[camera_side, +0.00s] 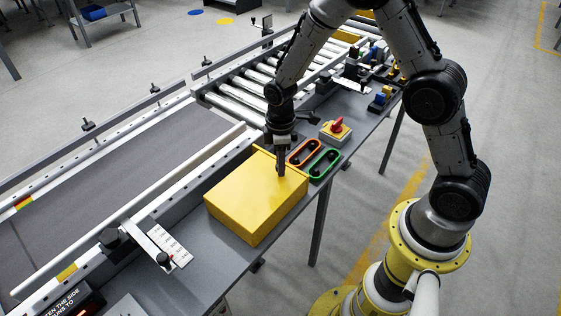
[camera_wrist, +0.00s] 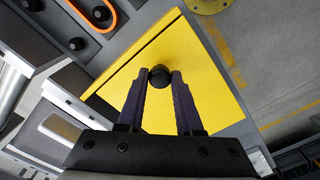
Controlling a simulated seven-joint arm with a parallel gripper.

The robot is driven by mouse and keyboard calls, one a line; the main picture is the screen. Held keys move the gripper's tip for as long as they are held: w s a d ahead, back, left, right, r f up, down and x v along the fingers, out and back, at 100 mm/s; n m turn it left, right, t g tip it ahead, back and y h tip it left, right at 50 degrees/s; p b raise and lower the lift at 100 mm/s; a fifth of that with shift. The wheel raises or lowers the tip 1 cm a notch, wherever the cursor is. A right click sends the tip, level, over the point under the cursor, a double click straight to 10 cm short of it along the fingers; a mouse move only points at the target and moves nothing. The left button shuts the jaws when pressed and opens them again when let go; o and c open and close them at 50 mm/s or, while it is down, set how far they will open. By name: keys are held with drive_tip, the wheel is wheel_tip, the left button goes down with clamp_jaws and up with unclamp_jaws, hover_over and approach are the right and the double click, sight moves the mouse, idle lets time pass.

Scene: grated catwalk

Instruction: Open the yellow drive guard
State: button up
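The yellow drive guard (camera_side: 257,200) is a box-shaped cover on the grey side plate beside the conveyor in the side view. Its lid looks closed. In the wrist view the guard's yellow top (camera_wrist: 208,68) fills the middle, with a round black knob (camera_wrist: 160,76) on it. My gripper (camera_side: 281,172) points down at the guard's top, near its far right edge. In the wrist view the fingers of my gripper (camera_wrist: 160,80) stand on both sides of the knob, which fills the gap between their tips. The side view hides the knob behind the fingers.
Orange-rimmed (camera_side: 304,153) and green-rimmed (camera_side: 323,163) slots lie just beyond the guard, with a red rotary switch (camera_side: 337,126) on a yellow box past them. The belt (camera_side: 110,185) and side rail run along the left. A white label card (camera_side: 170,246) lies nearer the camera.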

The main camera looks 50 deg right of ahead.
clamp_jaws()
idle(0.9)
drive_tip(key=shift+a, duration=0.1)
drive_tip(key=a, duration=2)
drive_tip(key=o, duration=0.9)
unclamp_jaws()
drive_tip(key=shift+c, duration=0.2)
wheel_tip(320, 180, up, 14)
drive_tip(key=shift+d, duration=0.1)
